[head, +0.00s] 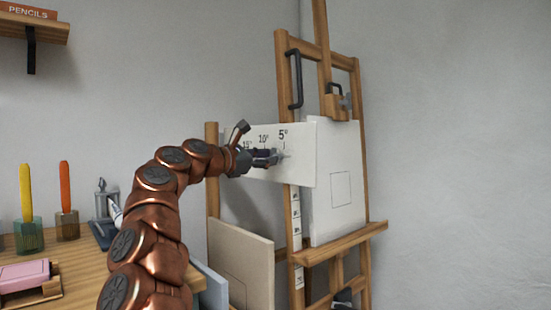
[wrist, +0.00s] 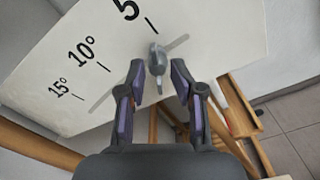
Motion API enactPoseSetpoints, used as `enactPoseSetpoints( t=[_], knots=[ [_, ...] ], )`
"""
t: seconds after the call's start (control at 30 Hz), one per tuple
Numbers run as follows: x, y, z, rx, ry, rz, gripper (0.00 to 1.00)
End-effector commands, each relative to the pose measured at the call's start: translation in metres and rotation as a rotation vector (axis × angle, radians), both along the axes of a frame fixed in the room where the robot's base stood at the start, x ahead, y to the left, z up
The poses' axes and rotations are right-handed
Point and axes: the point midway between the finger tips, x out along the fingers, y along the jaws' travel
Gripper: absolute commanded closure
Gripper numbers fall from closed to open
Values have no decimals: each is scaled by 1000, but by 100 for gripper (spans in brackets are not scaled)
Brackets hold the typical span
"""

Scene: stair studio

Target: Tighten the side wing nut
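The side wing nut (wrist: 157,62) is a grey metal piece on the white angle plate (wrist: 220,30), below the 5° mark. In the wrist view it sits between and just beyond the tips of my gripper (wrist: 158,80). The two purple-padded fingers are apart, one on each side of the nut, with gaps visible. In the head view my gripper (head: 268,157) reaches the plate from the left, near the 5° mark. It hides most of the nut there. The plate is fixed to the side of the wooden easel (head: 365,180).
A beige panel (head: 242,265) leans low beside the easel. A wooden table (head: 75,265) at left holds candles in glass holders and a pink item. A wall shelf (head: 35,28) is at upper left. The right side is clear.

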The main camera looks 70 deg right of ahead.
Motion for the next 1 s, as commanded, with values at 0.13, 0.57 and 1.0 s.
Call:
enactPoseSetpoints(
  t=[0.13,0.57,1.0],
  knots=[
    [2,1,0,-1,2,3,67],
    [14,20,-1,-3,3,5,67],
    [31,50,-1,-1,2,4,67]
  ],
)
